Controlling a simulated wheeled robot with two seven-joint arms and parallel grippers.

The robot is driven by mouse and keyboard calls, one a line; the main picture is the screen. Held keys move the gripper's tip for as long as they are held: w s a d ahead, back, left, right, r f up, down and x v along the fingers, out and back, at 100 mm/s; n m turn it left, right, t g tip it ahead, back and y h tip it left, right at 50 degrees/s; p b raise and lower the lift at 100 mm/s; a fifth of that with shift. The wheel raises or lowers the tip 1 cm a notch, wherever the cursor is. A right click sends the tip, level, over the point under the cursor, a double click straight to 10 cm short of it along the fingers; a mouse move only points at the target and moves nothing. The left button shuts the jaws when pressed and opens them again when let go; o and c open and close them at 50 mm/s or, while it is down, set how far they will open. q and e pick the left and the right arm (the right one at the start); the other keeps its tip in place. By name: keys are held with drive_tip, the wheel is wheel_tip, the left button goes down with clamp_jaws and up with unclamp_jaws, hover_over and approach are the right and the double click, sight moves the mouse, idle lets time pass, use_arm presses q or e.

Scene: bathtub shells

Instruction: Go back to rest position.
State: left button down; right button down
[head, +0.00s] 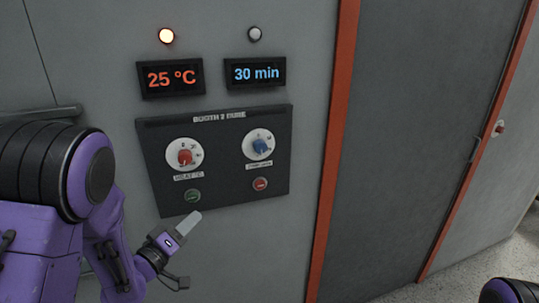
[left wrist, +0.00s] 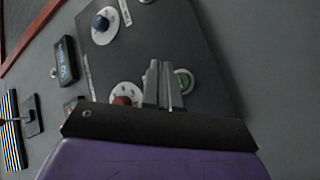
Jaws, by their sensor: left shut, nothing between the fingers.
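My left gripper (head: 188,223) is shut and empty, in front of the wall just below the green button (head: 193,195) in the head view. In the left wrist view its closed fingers (left wrist: 163,88) point at the dark control panel (left wrist: 185,40), beside the green button (left wrist: 184,81). I cannot tell whether the tips touch the panel. My right gripper is not in view; only a dark and purple piece of my own arm shows at the bottom right corner.
The control panel (head: 223,125) carries a red knob (head: 185,157), a blue knob (head: 260,147) and a red button (head: 260,184). A grey door (head: 425,130) with orange frame stands right.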

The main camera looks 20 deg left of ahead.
use_arm(q)
drive_tip(key=s+a+f+g+y+b, duration=0.1)
drive_tip(key=s+f+g+y, duration=0.3)
drive_tip(key=f, duration=0.7)
drive_tip(key=s+f+g+y+b, duration=0.1)
drive_tip(key=s+f+g+y, duration=0.25)
drive_tip(key=f, duration=0.75)
drive_tip(key=s+d+f+g+b, duration=0.3)
drive_tip(key=s+f+g, duration=0.4)
drive_tip(key=s+f, duration=1)
drive_tip(key=s+d, duration=0.1)
drive_tip(key=s, duration=0.3)
drive_tip(key=shift+s+f+m+g, duration=0.2)
drive_tip(key=shift+f+m+g, duration=0.05)
drive_tip(key=shift+m+g, duration=0.1)
drive_tip(key=shift+d, duration=0.1)
